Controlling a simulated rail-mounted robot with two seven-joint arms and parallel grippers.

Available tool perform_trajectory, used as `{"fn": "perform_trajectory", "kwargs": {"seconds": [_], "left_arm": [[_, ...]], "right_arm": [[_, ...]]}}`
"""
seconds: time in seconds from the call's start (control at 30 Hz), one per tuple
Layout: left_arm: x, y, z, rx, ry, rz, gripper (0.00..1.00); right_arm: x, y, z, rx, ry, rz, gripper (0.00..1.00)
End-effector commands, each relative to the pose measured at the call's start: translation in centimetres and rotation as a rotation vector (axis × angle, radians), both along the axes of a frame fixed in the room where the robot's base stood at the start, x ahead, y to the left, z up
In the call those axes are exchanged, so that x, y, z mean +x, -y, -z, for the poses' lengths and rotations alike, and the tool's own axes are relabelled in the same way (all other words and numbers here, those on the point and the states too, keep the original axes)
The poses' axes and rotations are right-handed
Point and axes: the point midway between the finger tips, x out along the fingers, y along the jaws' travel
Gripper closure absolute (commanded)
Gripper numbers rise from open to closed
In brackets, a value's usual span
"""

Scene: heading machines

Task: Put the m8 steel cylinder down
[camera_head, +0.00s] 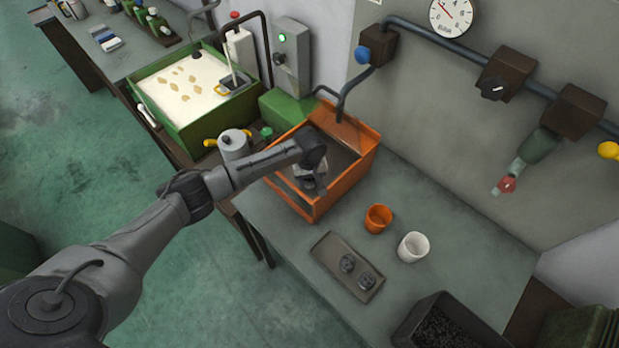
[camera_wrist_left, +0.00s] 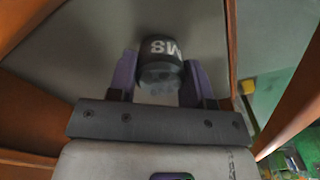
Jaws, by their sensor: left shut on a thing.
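The m8 steel cylinder (camera_wrist_left: 161,62) is dark, with white lettering that appears upside down in the left wrist view. My left gripper (camera_wrist_left: 158,84) is shut on it, a purple finger on either side. In the head view my left gripper (camera_head: 310,180) is down inside the orange bin (camera_head: 352,180), and my wrist hides the cylinder there. I cannot tell whether the cylinder touches the bin floor. My right gripper is not in view.
A dark box (camera_head: 445,325) is at the front right. A green sand-filled tub (camera_head: 190,130) stands left.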

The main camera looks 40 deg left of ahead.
Motion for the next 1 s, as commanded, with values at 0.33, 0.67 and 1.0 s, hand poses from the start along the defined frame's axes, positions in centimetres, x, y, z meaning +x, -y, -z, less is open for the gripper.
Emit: {"fn": "perform_trajectory", "kwargs": {"seconds": [0.33,0.67,1.0], "left_arm": [[0.05,0.02,0.18,-0.001,0.001,0.000,0.87],[0.02,0.02,0.37,-0.001,0.001,0.000,0.29],[0.05,-0.03,-0.28,-0.001,0.002,0.000,0.29]], "right_arm": [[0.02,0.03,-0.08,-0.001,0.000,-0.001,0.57],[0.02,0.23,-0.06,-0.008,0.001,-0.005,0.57],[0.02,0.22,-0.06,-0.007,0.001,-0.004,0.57]]}}
